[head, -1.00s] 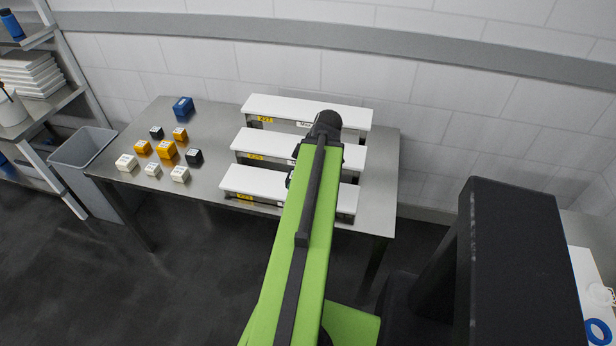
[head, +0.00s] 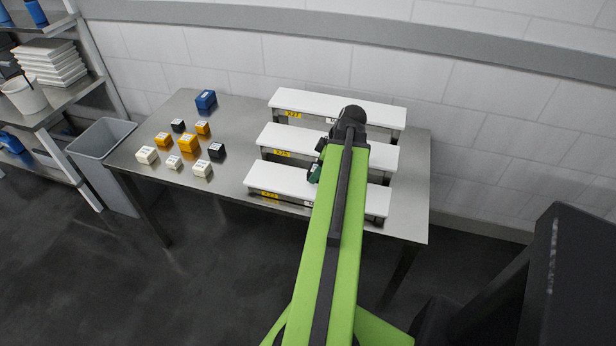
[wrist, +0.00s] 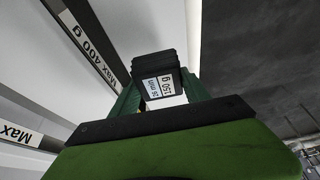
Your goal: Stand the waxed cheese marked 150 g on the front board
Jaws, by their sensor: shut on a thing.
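My gripper (wrist: 160,100) is shut on a black waxed cheese (wrist: 155,65) in the wrist view. My gripper (head: 316,170) shows just left of my green arm, over or just behind the front board; the arm hides the cheese there.
The middle board (head: 290,138) and back board (head: 310,101) stand behind on the steel table (head: 225,107). Several white, orange, black and blue blocks (head: 187,143) lie at the table's left. A grey bin (head: 103,138) stands beside it. Board labels (wrist: 88,45) include "Max 400 g".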

